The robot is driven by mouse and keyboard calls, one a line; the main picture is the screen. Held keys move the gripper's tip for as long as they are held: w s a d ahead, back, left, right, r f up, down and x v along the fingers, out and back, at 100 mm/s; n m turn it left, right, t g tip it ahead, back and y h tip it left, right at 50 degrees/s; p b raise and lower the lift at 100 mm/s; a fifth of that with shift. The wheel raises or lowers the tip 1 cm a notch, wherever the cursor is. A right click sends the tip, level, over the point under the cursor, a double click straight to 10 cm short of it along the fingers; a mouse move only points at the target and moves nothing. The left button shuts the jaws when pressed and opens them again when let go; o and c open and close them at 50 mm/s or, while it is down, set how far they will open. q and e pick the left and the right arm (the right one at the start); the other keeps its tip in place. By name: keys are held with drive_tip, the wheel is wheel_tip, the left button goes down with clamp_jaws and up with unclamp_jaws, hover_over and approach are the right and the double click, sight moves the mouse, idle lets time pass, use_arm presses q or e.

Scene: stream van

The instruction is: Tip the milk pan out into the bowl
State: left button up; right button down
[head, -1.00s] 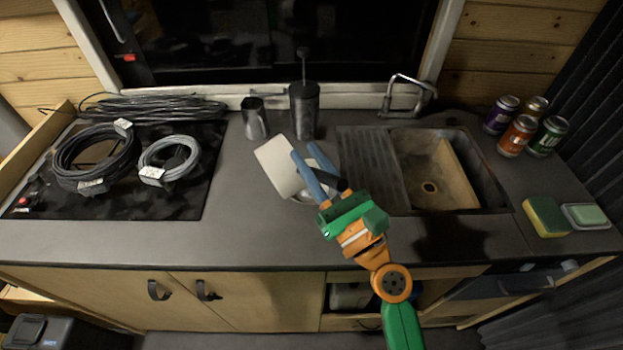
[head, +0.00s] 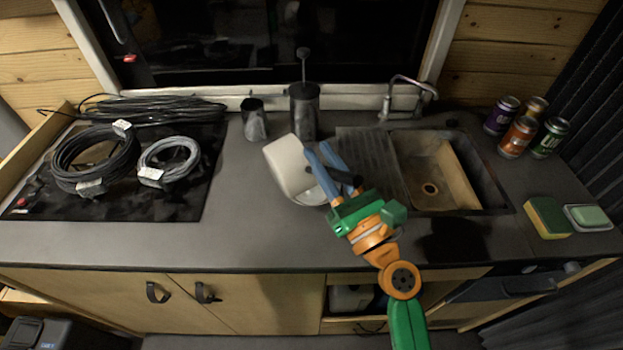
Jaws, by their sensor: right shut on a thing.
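The cream-white milk pan (head: 284,168) is tilted steeply on the counter's middle, just left of my right gripper (head: 322,162). My right gripper is shut on the pan's dark handle (head: 346,177). The pale bowl (head: 311,198) shows only in part, low beside and under the pan; the pan and gripper hide the rest. I cannot tell whether pan and bowl touch, or what is inside either. My left gripper is not in view.
A metal cup (head: 254,122) and a French press (head: 304,110) stand behind the pan. The sink (head: 440,170) is to the right, with several cans (head: 517,137) and a sponge (head: 547,217) beyond. Coiled cables (head: 95,160) lie on the hob at left. The front counter is clear.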

drive_tip(key=shift+d, duration=0.1)
drive_tip(key=d+m, duration=0.1)
drive_tip(key=w+m+p, duration=0.1)
drive_tip(key=shift+d+m+h, duration=0.4)
drive_tip(key=shift+w+d+t, duration=0.15)
drive_tip(key=shift+t, duration=0.15)
